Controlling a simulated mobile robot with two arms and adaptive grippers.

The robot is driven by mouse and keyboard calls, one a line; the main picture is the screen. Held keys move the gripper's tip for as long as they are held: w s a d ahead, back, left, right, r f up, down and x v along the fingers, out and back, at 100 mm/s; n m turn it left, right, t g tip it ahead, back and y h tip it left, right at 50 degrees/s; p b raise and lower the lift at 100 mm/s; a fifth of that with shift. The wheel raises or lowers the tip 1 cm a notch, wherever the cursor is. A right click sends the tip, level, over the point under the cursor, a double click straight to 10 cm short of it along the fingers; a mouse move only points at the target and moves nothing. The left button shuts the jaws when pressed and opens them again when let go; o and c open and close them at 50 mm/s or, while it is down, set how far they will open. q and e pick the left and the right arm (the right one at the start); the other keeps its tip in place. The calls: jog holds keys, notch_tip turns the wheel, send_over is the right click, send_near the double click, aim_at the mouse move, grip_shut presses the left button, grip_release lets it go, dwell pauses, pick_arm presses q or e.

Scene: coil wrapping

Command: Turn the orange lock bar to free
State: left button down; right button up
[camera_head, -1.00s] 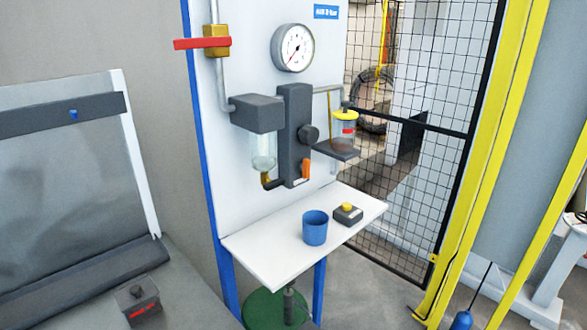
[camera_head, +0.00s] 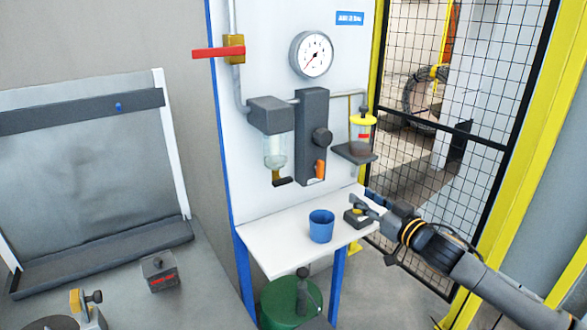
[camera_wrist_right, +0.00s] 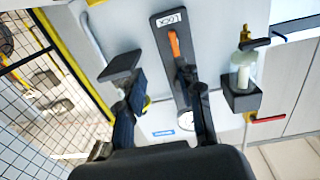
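The orange lock bar (camera_head: 320,168) sits low on the front of a dark upright block (camera_head: 312,120) on the white panel. In the right wrist view, which is turned about upside down, the orange bar (camera_wrist_right: 174,45) lies roughly along the block, beside a label reading LOCK. My right gripper (camera_head: 359,205) is in front of the panel, lower and to the right of the bar in the head view. In the right wrist view, its fingers (camera_wrist_right: 163,82) are spread and empty, apart from the bar. My left gripper is not in view.
A glass bowl (camera_head: 275,152) and a yellow-topped jar (camera_head: 362,132) flank the block. A red lever (camera_head: 218,53) juts out upper left.

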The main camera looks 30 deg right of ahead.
aim_at(322, 169)
jog(key=shift+y, duration=0.3)
jog(key=w+a+p, duration=0.1)
jog(key=w, duration=0.3)
jog(key=w+a+r+p, duration=0.1)
jog(key=w, duration=0.3)
jog(key=w+a+r+p, duration=0.1)
jog(key=w, duration=0.3)
jog(key=shift+w+r+p, duration=0.1)
jog(key=shift+w+p, duration=0.25)
jog(key=shift+p, duration=0.05)
jog(key=shift+w+a, duration=0.1)
jog(key=shift+w, duration=0.7)
grip_shut()
